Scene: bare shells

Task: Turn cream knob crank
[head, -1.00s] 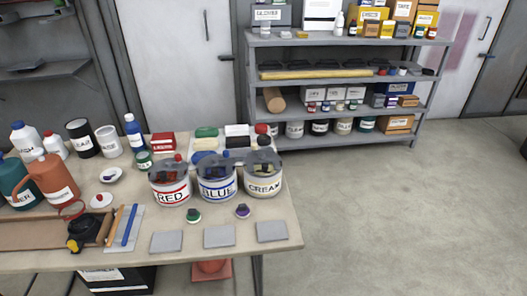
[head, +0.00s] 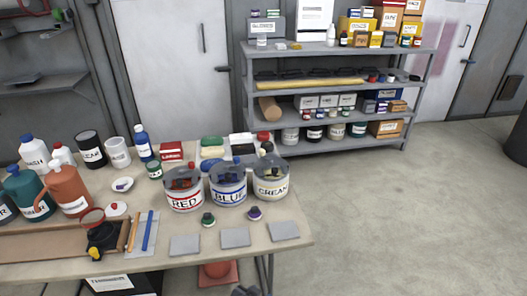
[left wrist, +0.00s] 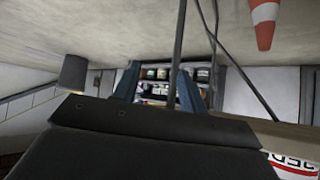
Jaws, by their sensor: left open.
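The cream can (head: 270,192), labelled CREAM, stands at the right end of a row of three cans on the table. Its dark lid (head: 271,170) carries a crank; a small pale knob seems to show above it, too small to be sure. My left gripper (left wrist: 157,82) is open and empty in the left wrist view, its two blue-grey fingers apart. That view is upside down and shows the red can's label (left wrist: 292,165) at its corner. My right gripper is not in view.
The red can (head: 184,199) and blue can (head: 228,192) stand left of the cream can. Bottles and tools fill the table's left. A shelf (head: 340,100) stands behind; floor at right is clear.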

